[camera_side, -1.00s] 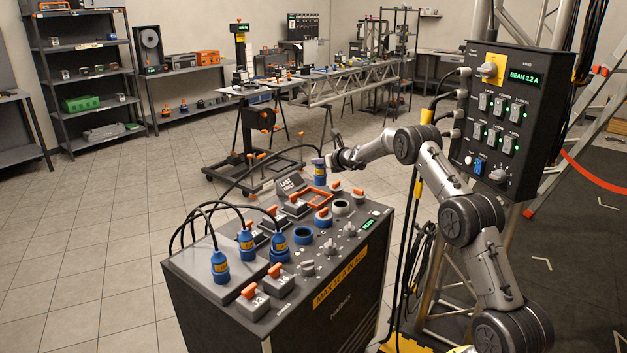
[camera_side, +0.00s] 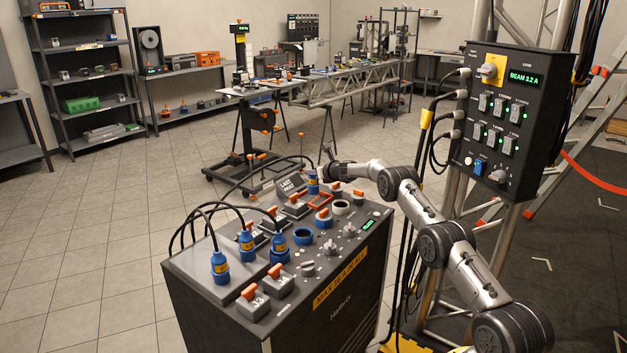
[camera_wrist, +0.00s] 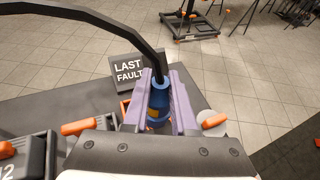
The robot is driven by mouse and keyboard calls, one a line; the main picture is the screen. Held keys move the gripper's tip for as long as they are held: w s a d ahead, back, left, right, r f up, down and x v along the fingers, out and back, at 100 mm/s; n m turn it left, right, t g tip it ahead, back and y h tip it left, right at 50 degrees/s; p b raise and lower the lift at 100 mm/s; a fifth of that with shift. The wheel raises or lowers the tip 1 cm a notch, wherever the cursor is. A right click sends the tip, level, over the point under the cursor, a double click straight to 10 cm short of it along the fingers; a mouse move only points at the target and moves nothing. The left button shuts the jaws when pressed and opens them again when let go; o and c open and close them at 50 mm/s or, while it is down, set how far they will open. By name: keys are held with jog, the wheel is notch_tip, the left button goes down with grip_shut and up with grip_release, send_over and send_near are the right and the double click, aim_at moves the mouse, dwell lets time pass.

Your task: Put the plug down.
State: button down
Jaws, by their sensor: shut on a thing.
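The plug is a blue cylinder with a yellow band and a black cable. In the side view the plug (camera_side: 312,183) is upright at the far end of the black cabinet top. My gripper (camera_side: 322,172) is shut on it from the right. In the wrist view the plug (camera_wrist: 158,100) sits between the two purple-grey fingers of my gripper (camera_wrist: 160,105), its cable arching to the upper left. Whether its lower end touches the cabinet top is hidden by the fingers and nearby parts.
A "LAST FAULT" plate (camera_wrist: 137,70) stands close to the plug. A black control box (camera_side: 497,110) hangs at the right.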

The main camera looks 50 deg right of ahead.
aim_at(314, 179)
jog(key=shift+f, duration=1.35)
jog(key=shift+f, duration=0.15)
jog(key=c, duration=0.7)
grip_release()
jog(key=shift+f, duration=0.1)
